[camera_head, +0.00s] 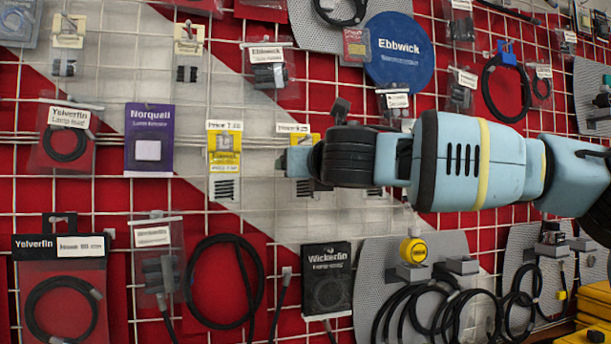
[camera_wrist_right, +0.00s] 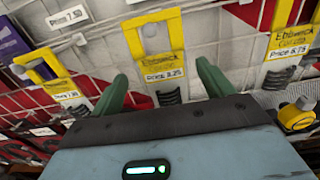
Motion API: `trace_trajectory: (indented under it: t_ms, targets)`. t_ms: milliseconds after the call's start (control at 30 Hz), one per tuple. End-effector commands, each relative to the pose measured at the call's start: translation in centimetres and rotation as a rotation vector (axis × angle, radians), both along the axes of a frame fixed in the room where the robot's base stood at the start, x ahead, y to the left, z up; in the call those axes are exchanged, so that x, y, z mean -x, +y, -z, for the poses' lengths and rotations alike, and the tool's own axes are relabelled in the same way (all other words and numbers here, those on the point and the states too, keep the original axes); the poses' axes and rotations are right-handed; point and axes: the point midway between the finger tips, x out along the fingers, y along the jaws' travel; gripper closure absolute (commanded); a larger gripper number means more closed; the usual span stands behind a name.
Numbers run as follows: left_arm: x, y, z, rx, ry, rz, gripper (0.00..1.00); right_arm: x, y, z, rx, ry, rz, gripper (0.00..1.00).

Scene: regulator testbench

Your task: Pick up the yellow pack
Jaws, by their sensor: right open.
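Several yellow packs hang in a row on the wire grid. In the head view one yellow pack (camera_head: 225,160) is fully clear, left of my right gripper (camera_head: 287,161). A second yellow pack (camera_head: 300,138) is partly hidden behind that gripper. In the right wrist view, a middle yellow pack (camera_wrist_right: 163,56) lies in front of and between the green fingertips of my open right gripper (camera_wrist_right: 162,80). A left yellow pack (camera_wrist_right: 50,76) and a right yellow pack (camera_wrist_right: 287,40) hang either side. I cannot see whether the fingers touch the middle pack. My left gripper is out of view.
A purple Norquell pack (camera_head: 149,140) hangs left of the yellow packs. A round blue Ebbwick sign (camera_head: 399,50) is above. Bagged cables crowd the grid.

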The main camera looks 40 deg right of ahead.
Motion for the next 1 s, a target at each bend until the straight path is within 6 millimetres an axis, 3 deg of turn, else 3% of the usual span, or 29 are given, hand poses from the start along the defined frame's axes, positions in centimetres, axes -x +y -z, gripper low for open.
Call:
trace_trajectory:
  t_ms: [300,633,1000]
  targets:
    - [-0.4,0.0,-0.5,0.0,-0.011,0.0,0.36,-3.2,-2.2,-0.1,-0.002,0.001,0.001,0.2]
    - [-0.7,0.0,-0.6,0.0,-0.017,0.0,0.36,-3.7,-2.5,-0.2,0.0,0.0,0.0,0.2]
    - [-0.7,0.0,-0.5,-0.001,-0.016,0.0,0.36,-3.7,-2.5,-0.2,0.0,0.0,0.0,0.68]
